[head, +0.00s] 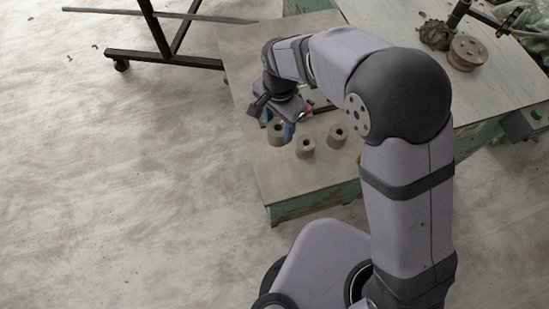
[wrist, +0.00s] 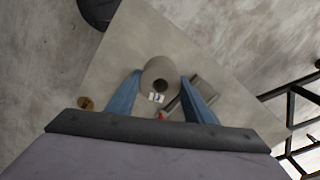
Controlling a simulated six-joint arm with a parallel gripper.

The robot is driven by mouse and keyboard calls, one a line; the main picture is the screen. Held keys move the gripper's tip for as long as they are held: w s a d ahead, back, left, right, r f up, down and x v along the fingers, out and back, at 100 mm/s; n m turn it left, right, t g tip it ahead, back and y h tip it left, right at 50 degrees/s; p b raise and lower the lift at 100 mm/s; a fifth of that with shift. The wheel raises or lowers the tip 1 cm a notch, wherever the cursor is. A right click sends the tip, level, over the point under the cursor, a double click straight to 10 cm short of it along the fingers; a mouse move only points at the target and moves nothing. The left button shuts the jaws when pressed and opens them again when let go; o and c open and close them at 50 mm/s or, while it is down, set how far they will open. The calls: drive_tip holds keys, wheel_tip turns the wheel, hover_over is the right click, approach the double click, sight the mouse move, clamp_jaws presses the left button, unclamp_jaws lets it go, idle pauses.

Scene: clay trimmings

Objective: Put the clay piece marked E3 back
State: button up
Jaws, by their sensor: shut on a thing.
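My gripper (wrist: 160,88) has its two blue fingers on either side of a grey-brown clay piece (wrist: 160,72) with a round hole, and is shut on it. A small white label with dark marks faces the wrist camera; it is too small to read. In the head view the blue fingers show beside the leftmost clay piece (head: 276,134), which appears to be the held one. Two similar pieces, a middle one (head: 306,147) and a right one (head: 338,135), stand on the table. Whether the held piece touches the table, I cannot tell.
A flat grey tool (wrist: 205,88) with a red part lies close to the right finger in the wrist view. The table (head: 285,185) has bare room in front. A round wheel (head: 467,53) and a dark lump (head: 435,35) sit at the back right.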

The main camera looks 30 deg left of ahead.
drive_tip(key=shift+s+a, duration=0.1)
drive_tip(key=shift+s, duration=0.65)
drive_tip(key=shift+f+p, duration=1.55)
drive_tip(key=shift+f, duration=3.5)
drive_tip(key=shift+f, duration=0.1)
drive_tip(key=shift+f, duration=0.1)
drive_tip(key=o, duration=1.3)
wheel_tip(320, 180, up, 12)
drive_tip(key=b, duration=0.4)
drive_tip(key=shift+r, duration=0.2)
